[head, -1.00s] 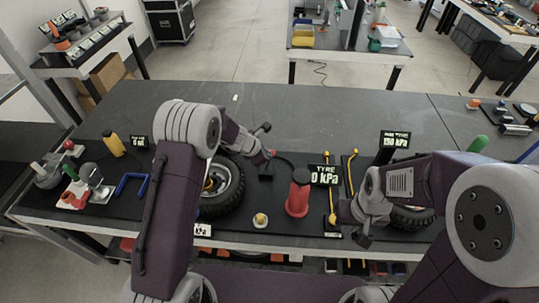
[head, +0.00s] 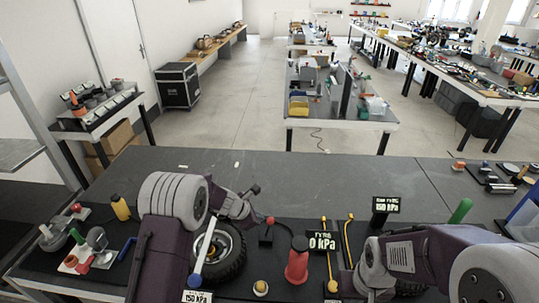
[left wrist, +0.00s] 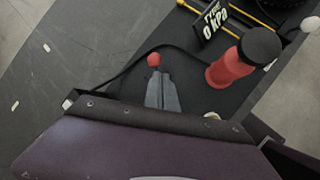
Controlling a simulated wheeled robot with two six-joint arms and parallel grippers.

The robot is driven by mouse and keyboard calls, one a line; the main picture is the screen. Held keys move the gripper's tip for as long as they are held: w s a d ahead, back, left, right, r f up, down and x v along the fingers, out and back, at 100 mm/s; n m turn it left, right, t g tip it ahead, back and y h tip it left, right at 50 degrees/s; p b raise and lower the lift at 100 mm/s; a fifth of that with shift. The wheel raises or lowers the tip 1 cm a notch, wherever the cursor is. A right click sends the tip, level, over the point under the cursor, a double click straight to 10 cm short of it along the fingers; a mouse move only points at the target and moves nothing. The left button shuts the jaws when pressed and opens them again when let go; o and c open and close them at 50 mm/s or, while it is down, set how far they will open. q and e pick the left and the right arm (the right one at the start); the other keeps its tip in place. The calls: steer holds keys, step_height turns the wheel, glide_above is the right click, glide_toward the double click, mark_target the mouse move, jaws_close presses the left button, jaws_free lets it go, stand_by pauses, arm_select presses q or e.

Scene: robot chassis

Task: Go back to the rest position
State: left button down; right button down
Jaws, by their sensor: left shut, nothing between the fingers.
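My left gripper (head: 254,190) is shut and empty above the bench, in the head view. It also shows in the left wrist view (left wrist: 160,82), its closed fingers pointing toward a red ball knob (left wrist: 153,60). My right gripper (head: 350,284) is low at the front of the bench, right of the red cylinder. Its fingers are too unclear to read.
The dark bench (head: 300,175) is clear toward the back. A tyre (head: 235,255) lies beside my left arm. A red, black-topped cylinder (head: 297,262), a 0 kPa display (head: 321,241) and yellow rods (head: 349,240) stand between my arms.

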arm_select(q)
step_height(320, 180, up, 7)
steer(key=s+a+m+t+b, duration=0.1)
steer(key=s+m+b, duration=0.1)
steer(key=s+a+f+m+g+y, duration=0.1)
steer(key=s+a+m+g, duration=0.1)
steer(key=s+m, duration=0.5)
steer(key=s+a+f+m+g+y, duration=0.1)
steer(key=s+a+f+m, duration=0.1)
steer(key=s+m, duration=0.4)
steer(key=s+a+f+m+g+y, duration=0.2)
steer(key=s+a+m, duration=0.2)
steer(key=s, duration=0.9)
steer(key=m, duration=0.3)
steer(key=shift+s+a+f+m+g+b, duration=0.15)
steer(key=shift+s+a+m+g+b, duration=0.1)
steer(key=shift+s+m+g+b, duration=0.1)
